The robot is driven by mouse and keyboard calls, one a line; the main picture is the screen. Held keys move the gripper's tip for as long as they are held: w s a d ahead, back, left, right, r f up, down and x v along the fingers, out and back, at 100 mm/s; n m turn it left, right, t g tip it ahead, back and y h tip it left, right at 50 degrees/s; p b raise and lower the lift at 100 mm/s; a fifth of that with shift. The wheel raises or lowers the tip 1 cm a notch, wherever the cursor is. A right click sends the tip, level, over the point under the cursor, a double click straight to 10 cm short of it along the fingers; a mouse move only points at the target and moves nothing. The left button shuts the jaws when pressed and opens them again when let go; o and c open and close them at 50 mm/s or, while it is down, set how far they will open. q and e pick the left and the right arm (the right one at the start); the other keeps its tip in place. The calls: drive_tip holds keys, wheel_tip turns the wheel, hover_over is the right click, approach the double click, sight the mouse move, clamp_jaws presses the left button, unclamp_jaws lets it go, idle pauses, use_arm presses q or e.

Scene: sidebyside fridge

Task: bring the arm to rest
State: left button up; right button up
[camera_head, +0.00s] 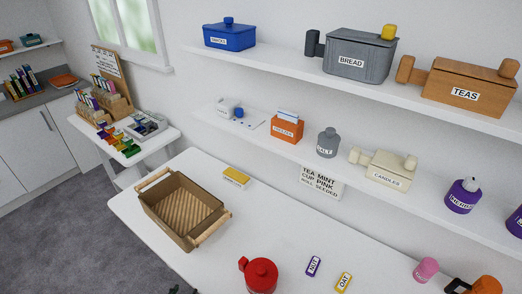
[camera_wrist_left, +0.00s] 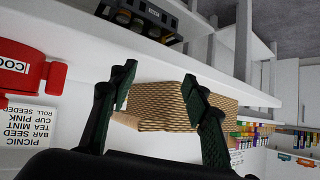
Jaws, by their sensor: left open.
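My left gripper (camera_wrist_left: 158,92) is open in the left wrist view, with its two dark green fingers apart and nothing held between them. In the head view only a small dark tip of it (camera_head: 174,290) shows at the bottom edge; the rest of the arm is out of frame. The brown woven basket (camera_head: 182,207) with wooden handles stands on the white table in the head view. It also shows in the left wrist view (camera_wrist_left: 170,104), beyond the fingers, partly hidden by them. My right gripper is not in view.
The white table (camera_head: 130,222) also holds a red lidded pot (camera_head: 261,276), a yellow box (camera_head: 236,177) and small labelled blocks. Shelves above carry labelled containers, including the grey bread bin (camera_head: 358,55). Open table lies between basket and pot. Grey floor (camera_head: 70,230) is clear at left.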

use_arm(q)
drive_tip(key=s+a+f+n+g+y, duration=0.15)
drive_tip(key=s+a+g, duration=0.25)
drive_tip(key=s, duration=0.6)
drive_tip(key=s+a+f+n+g+y, duration=0.1)
drive_tip(key=s+a+f+g, duration=0.25)
drive_tip(key=s, duration=0.75)
wheel_tip(320, 180, down, 27)
drive_tip(key=s+d+m+g, duration=0.1)
drive_tip(key=s, duration=0.1)
drive_tip(key=s+f+g+h, duration=0.1)
drive_tip(key=s+f, duration=1.8)
drive_tip(key=s, duration=0.1)
drive_tip(key=shift+d+m+g, duration=0.3)
drive_tip(key=shift+m+g, duration=0.05)
